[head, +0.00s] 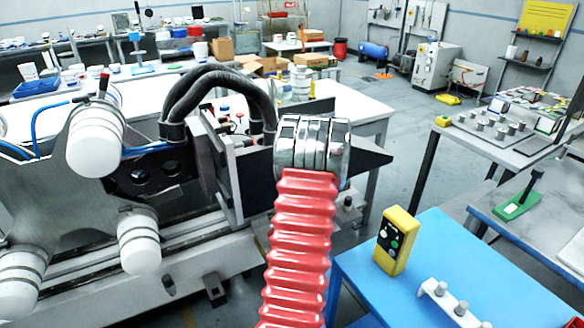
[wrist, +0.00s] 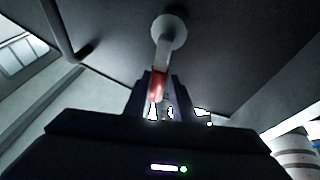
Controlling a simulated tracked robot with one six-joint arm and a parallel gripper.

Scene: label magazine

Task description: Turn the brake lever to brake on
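The brake lever shows in the wrist view: a pale arm (wrist: 163,52) hangs from a round grey hub (wrist: 168,32) on a dark panel and ends in a red grip (wrist: 157,86). It points down, leaning slightly left. My gripper (wrist: 162,104) has its two dark fingers on either side of the red grip. Light gaps show between the fingers, and they look open, with the grip closer to the left one. The lower end of the grip is hard to make out. I cannot make out the lever or my fingertips in the head view.
The dark panel (wrist: 112,62) lies close behind the lever. A dark bar (wrist: 58,32) stands out at its left. In the head view, a blue table (head: 465,262) at right carries a yellow control box (head: 395,241) and a white bracket (head: 449,304). Grey floor (head: 400,125) is clear beyond.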

